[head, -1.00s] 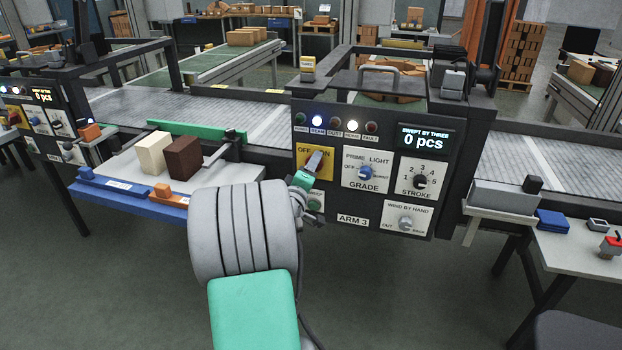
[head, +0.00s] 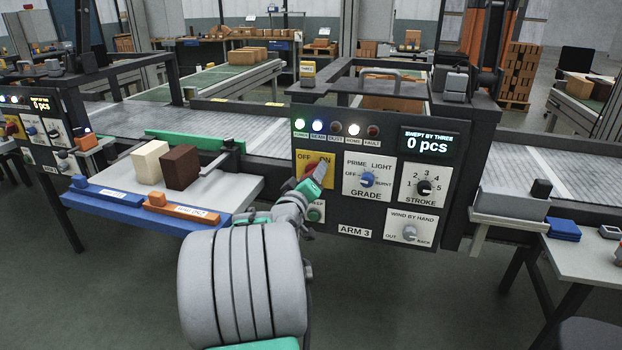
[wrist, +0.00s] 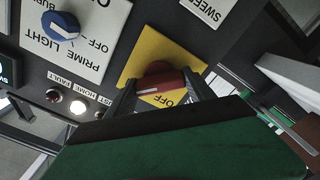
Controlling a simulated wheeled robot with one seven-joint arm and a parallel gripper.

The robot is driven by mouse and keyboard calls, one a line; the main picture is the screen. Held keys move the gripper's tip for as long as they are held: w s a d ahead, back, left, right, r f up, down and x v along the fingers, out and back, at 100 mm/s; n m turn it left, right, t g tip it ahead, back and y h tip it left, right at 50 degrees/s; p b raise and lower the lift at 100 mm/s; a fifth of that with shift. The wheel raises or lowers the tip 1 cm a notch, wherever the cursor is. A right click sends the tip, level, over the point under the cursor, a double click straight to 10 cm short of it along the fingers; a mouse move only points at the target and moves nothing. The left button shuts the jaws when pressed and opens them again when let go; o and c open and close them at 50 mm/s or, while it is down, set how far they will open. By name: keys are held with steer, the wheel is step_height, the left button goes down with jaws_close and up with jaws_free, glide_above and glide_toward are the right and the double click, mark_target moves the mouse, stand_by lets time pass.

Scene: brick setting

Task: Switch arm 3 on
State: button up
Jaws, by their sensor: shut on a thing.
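The arm 3 panel (head: 387,165) faces me on the dark machine frame. Its yellow OFF/ON plate (head: 305,160) carries a red knob (head: 318,169). My gripper (head: 314,179) is at this knob, partly covering it and the plate. In the wrist view, the two dark fingers of my gripper (wrist: 161,82) are shut on either side of the red knob (wrist: 160,72). A white mark shows on the knob's left part there, and OFF is readable at lower right; ON is hidden there.
Beside the plate is the blue grade knob (head: 367,179), with the stroke knob (head: 424,187) farther right. The grey wind-by-hand knob (head: 409,232) is below. A tray table (head: 226,190) with two blocks stands left of the panel. The display (head: 429,141) reads 0 pcs.

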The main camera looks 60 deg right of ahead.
steer(key=o, duration=1.4)
steer(key=a, duration=0.5)
steer(key=s+a, duration=0.1)
steer(key=a, duration=0.1)
steer(key=shift+s+a, duration=0.1)
steer(key=shift+a, duration=0.25)
